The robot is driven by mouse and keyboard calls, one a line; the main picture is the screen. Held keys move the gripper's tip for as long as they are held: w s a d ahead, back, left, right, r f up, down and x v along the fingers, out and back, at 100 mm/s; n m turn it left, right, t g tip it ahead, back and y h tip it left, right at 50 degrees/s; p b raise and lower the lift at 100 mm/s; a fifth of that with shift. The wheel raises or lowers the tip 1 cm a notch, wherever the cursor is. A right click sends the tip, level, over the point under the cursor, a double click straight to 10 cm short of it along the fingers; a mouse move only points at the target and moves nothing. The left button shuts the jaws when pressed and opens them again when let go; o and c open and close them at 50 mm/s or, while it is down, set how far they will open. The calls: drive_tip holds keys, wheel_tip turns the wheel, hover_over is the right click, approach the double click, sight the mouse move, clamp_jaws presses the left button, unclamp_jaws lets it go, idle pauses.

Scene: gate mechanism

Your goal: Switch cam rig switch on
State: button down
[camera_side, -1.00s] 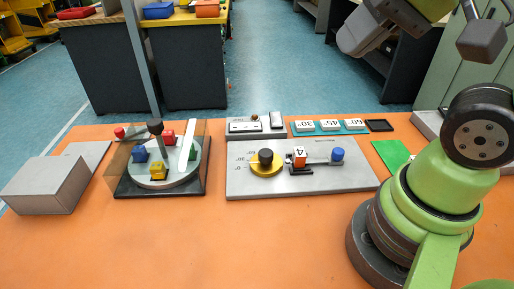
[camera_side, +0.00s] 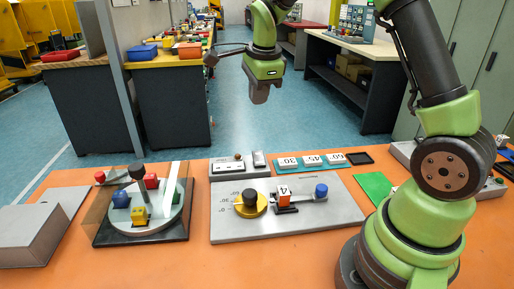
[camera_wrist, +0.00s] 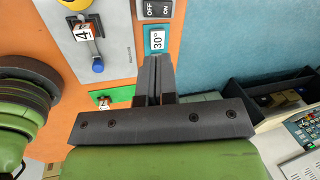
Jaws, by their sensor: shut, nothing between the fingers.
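The cam rig is a grey plate (camera_side: 340,215) with a yellow cam (camera_side: 250,209) under a black knob, an orange block (camera_side: 284,195) marked 4 and a blue knob (camera_side: 321,191). Behind its back left edge is a small grey switch box (camera_side: 227,169). In the wrist view an OFF/ON switch (camera_wrist: 153,9) shows at the top edge, partly cut off; which way it is set I cannot tell. My gripper (camera_side: 260,97) is high behind the box, touching nothing. Its fingers (camera_wrist: 153,78) are shut and empty, below the switch in the wrist view.
A teal strip of number cards (camera_side: 312,161) and a black tray (camera_side: 360,158) lie right of the box. A turntable rig (camera_side: 150,205) with coloured blocks and clear panels stands left, beside a grey box (camera_side: 30,238). A green mat (camera_side: 374,187) lies right. The orange front is clear.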

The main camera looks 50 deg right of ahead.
wheel_tip(320, 180, down, 3)
drive_tip(key=w+d+m, duration=0.1)
drive_tip(key=d+m, duration=0.1)
approach(256, 154)
drive_tip(key=shift+m+g, duration=0.3)
drive_tip(key=shift+g, duration=0.1)
drive_tip(key=f, duration=0.2)
drive_tip(key=w+f, duration=0.1)
drive_tip(key=f, duration=0.1)
drive_tip(key=d+f, duration=0.1)
drive_tip(key=f, duration=0.2)
drive_tip(key=shift+w, duration=0.3)
drive_tip(key=shift+f, duration=0.1)
